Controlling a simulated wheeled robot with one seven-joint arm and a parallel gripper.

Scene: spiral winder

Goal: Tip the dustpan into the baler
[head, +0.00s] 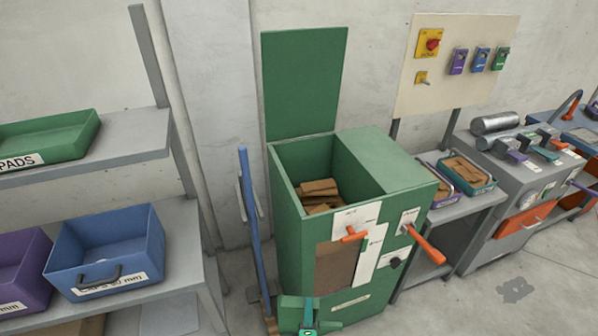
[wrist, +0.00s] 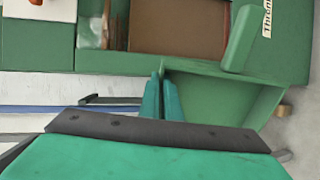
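The green baler (head: 289,240) stands mid-picture in the head view, its lid (head: 305,80) raised and its top open. Brown cardboard pieces (head: 320,188) lie inside. A green tray-like piece, which looks like the dustpan (head: 291,301), shows low in front of the baler. In the wrist view the dustpan (wrist: 225,100) lies just right of my fingers, below the baler's front panel. My gripper (head: 308,328) is at the bottom edge of the head view. In the wrist view its teal fingers (wrist: 165,98) are close together at the dustpan's edge. Any dustpan contents are hidden.
A blue pole (head: 250,220) stands close to the baler's left side. Orange handles (head: 425,245) stick out from its front. Shelving with blue (head: 110,250) and purple bins is at left. A bench with trays is at right. Floor at lower right is mostly clear.

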